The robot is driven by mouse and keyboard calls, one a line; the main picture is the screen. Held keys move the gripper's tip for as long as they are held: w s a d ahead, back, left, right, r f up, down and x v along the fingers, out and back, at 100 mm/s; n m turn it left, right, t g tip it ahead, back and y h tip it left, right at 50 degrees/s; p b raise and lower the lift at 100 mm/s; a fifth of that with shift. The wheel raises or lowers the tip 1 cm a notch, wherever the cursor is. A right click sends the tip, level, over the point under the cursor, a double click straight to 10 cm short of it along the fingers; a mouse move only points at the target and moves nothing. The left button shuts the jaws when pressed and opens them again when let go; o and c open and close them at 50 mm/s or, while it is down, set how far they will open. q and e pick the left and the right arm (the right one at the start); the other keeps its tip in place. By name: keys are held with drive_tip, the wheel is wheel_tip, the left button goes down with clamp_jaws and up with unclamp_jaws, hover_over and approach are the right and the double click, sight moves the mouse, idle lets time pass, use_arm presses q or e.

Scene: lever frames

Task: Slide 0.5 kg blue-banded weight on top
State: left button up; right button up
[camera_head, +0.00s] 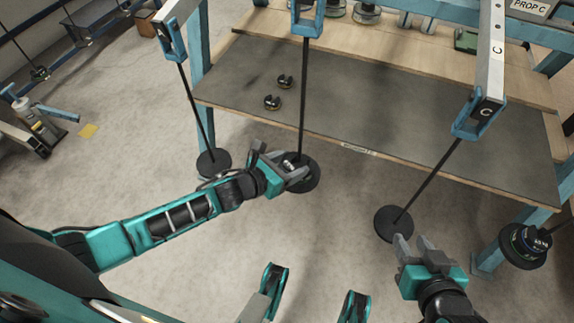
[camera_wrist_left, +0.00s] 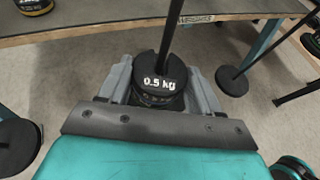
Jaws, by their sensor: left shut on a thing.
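The weight marked 0.5 kg (camera_wrist_left: 160,72) is black on top in the left wrist view; I cannot make out a blue band. My left gripper (camera_head: 292,176) is shut on it; in the left wrist view the fingers (camera_wrist_left: 162,90) lie on both sides. The middle hanger's dark rod (camera_head: 303,100) comes down to the weight, at its slot. The hanger's round base (camera_head: 311,181) shows beside the gripper. Whether the weight touches what is below is hidden. My right gripper (camera_head: 416,247) is open and empty, beside the right hanger's base (camera_head: 393,224).
A left hanger (camera_head: 213,163) hangs nearby. Two small weights (camera_head: 285,82) (camera_head: 272,102) lie on the bench's grey mat (camera_head: 370,122). A loaded hanger (camera_head: 525,246) is at far right. Blue bench posts (camera_head: 199,60) stand close.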

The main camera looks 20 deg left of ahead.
use_arm(q)
drive_tip(key=shift+w+d+r, duration=0.1)
drive_tip(key=shift+w+d, duration=0.1)
drive_tip(key=shift+w, duration=0.25)
drive_tip(key=shift+w+d+r, duration=0.1)
drive_tip(key=shift+w+d, duration=0.1)
drive_tip(key=shift+w, duration=0.2)
idle(0.6)
drive_tip(key=shift+f+b, duration=0.55)
drive_tip(key=shift+b, duration=0.05)
idle(0.5)
drive_tip(key=o, duration=1.3)
drive_tip(key=shift+s+f, duration=0.1)
drive_tip(key=shift+f, duration=0.05)
